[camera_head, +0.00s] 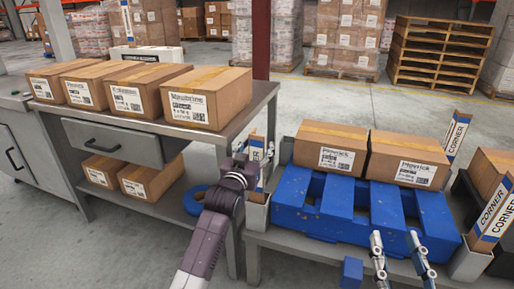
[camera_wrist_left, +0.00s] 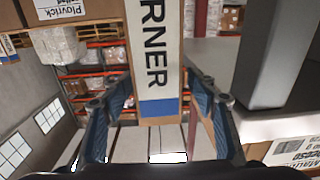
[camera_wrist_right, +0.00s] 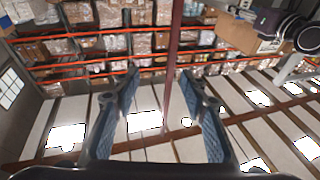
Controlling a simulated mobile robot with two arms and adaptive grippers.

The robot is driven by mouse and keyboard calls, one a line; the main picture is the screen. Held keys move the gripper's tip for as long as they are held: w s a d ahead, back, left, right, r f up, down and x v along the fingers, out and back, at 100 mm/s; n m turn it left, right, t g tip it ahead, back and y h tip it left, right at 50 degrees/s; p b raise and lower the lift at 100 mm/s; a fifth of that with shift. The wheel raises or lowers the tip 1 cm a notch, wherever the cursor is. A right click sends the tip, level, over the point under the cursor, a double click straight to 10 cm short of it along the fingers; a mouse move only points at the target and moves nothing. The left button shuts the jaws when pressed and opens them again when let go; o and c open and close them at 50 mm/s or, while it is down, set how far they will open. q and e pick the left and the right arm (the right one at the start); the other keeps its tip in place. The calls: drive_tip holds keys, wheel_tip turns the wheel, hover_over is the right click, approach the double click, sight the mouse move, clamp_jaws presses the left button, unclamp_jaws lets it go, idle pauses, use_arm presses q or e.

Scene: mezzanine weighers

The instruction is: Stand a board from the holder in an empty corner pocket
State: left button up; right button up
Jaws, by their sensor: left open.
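A white-and-blue-labelled corner board (camera_head: 257,147) stands upright at the blue pallet's left side, above a grey sleeve (camera_head: 257,214). My left gripper (camera_head: 243,172) is at this board, partly covering it. In the left wrist view the board (camera_wrist_left: 157,60) stands between the open fingers (camera_wrist_left: 158,95), with gaps visible beside it. Another board (camera_head: 456,138) stands at the back right, its foot hidden by a carton. Tilted CORNER boards (camera_head: 494,210) rise at the right edge above a grey holder (camera_head: 470,263). My right gripper (camera_head: 397,240) is open and empty in front of the pallet.
The blue pallet (camera_head: 290,205) bears two Playrick cartons (camera_head: 335,150) on a low grey table. A steel bench (camera_head: 190,137) with several cartons stands left. A blue roll (camera_head: 195,200) lies on its lower shelf. A small blue block (camera_head: 352,271) is at the front.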

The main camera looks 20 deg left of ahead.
use_arm(q)
drive_tip(key=shift+s+r, duration=0.1)
drive_tip(key=shift+r, duration=0.05)
drive_tip(key=s+p, duration=0.2)
drive_tip(key=s, duration=0.4)
drive_tip(key=s+d+f+g+h, duration=0.1)
drive_tip(key=s+f, duration=0.3)
drive_tip(key=s, duration=0.5)
drive_tip(key=s+d+f+m+g, duration=0.1)
drive_tip(key=s+d+f, duration=0.3)
drive_tip(key=s, duration=0.5)
drive_tip(key=s+d+f+m+g+h+p, duration=0.1)
drive_tip(key=s+d+f+g, duration=0.2)
drive_tip(key=s, duration=0.6)
drive_tip(key=shift+s+d+f+g+h, duration=0.15)
drive_tip(key=shift+s+f+g+h, duration=0.15)
drive_tip(key=shift+f, duration=0.65)
use_arm(e)
wheel_tip(320, 180, down, 16)
drive_tip(key=s+d+g+h, duration=0.2)
drive_tip(key=g, duration=0.6)
drive_tip(key=shift+s+d+r, duration=0.15)
drive_tip(key=shift+s+d, duration=0.25)
use_arm(q)
drive_tip(key=shift+w, duration=0.1)
